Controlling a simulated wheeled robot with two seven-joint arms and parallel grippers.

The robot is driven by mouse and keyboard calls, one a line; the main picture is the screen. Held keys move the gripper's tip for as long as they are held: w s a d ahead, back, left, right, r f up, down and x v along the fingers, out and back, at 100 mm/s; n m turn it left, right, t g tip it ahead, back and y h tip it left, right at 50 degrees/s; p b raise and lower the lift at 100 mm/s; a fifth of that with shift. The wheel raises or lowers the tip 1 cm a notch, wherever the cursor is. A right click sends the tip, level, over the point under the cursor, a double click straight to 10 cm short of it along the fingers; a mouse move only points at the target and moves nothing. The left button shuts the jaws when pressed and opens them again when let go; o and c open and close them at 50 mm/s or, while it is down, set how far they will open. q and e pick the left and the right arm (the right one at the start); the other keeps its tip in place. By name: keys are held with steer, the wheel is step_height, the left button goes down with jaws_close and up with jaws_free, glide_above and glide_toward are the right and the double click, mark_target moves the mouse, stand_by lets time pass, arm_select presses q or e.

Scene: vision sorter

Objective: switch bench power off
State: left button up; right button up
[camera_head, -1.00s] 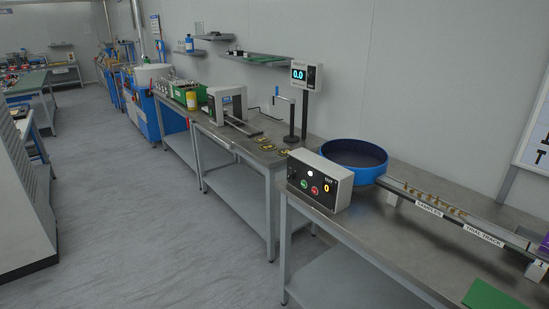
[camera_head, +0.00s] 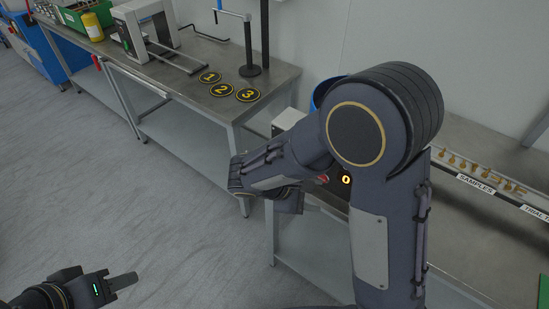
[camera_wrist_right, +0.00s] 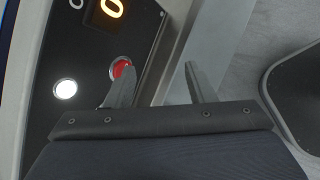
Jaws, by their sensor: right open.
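The control box (camera_head: 290,119) on the bench is mostly hidden behind my right arm in the head view. Its red button (camera_head: 322,179) and orange "0" display (camera_head: 346,179) show beside the arm. In the right wrist view the box's dark panel carries the lit "0" (camera_wrist_right: 112,8), a white light (camera_wrist_right: 65,89) and the red button (camera_wrist_right: 121,68). My right gripper (camera_wrist_right: 157,86) is open and empty, with one fingertip overlapping the red button's lower edge; contact cannot be told. The green button is not visible. My left gripper (camera_head: 122,283) is low at the left, over the floor, away from the bench.
The sample track (camera_head: 490,183) runs along the bench at the right. Another bench (camera_head: 190,100) behind holds numbered black discs (camera_head: 221,90) and a stand (camera_head: 250,70). The floor (camera_head: 130,210) at the left is clear.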

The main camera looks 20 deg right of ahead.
steer(key=w+a+n+t+h, duration=0.5)
steer(key=w+a+n+t, duration=0.3)
steer(key=a+t, duration=0.3)
steer(key=p+x, duration=0.2)
steer(key=x, duration=0.5)
steer(key=shift+w+f+g, duration=0.25)
steer(key=shift+f+g, duration=0.15)
steer(key=shift+c, duration=0.2)
steer(key=c, duration=0.9)
